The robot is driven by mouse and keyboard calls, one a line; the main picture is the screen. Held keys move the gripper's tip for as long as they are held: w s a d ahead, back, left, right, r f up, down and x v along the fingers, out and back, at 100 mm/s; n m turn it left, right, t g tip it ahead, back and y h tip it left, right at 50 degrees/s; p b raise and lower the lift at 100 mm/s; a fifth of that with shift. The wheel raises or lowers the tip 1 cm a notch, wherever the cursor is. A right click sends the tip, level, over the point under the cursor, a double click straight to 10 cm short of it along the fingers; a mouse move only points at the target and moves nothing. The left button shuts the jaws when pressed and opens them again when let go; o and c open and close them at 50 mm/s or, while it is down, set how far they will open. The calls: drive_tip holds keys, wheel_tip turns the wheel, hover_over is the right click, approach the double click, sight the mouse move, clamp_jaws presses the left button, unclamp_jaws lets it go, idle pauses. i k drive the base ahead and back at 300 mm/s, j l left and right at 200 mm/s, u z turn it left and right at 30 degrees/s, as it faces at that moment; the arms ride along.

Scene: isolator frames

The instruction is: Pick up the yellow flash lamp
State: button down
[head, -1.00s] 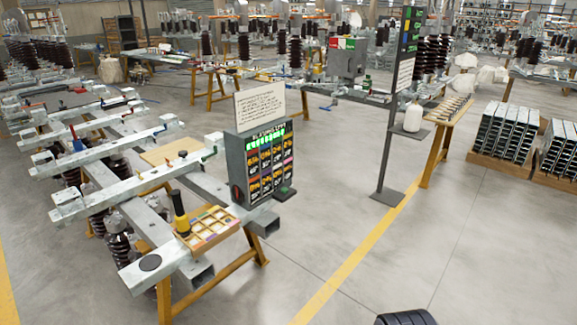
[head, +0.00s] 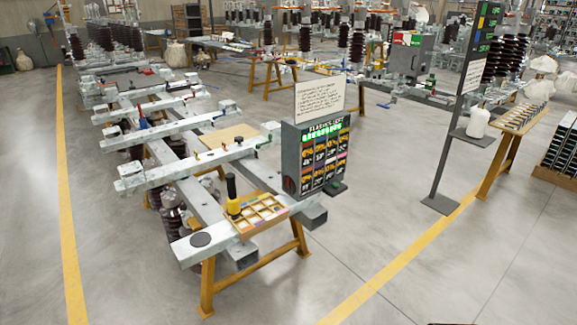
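The yellow flash lamp (head: 233,207) stands upright, with a yellow lower part and a black upper part. It is near the front end of a grey metal frame, at the left edge of a yellow compartment tray (head: 262,222). I cannot tell whether it stands in the tray or beside it. My gripper is not in view. Only a small dark sliver shows at the bottom edge, and I cannot tell what it is.
A dark display box (head: 291,165) with a white sign (head: 320,100) stands just right of the tray. Crossbars (head: 190,168) lie behind the lamp. A black post (head: 446,150) stands further right.

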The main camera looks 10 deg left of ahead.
sight(234, 210)
drive_tip(key=i+j+z, duration=0.15)
drive_tip(key=j, duration=0.3)
drive_tip(key=i+j+z, duration=0.1)
drive_tip(key=j, duration=0.3)
drive_tip(key=i+j+z, duration=0.15)
drive_tip(key=j, duration=0.35)
drive_tip(key=i+j+z, duration=0.1)
drive_tip(key=j, duration=0.35)
drive_tip(key=i+j+z, duration=0.15)
drive_tip(key=j, duration=0.35)
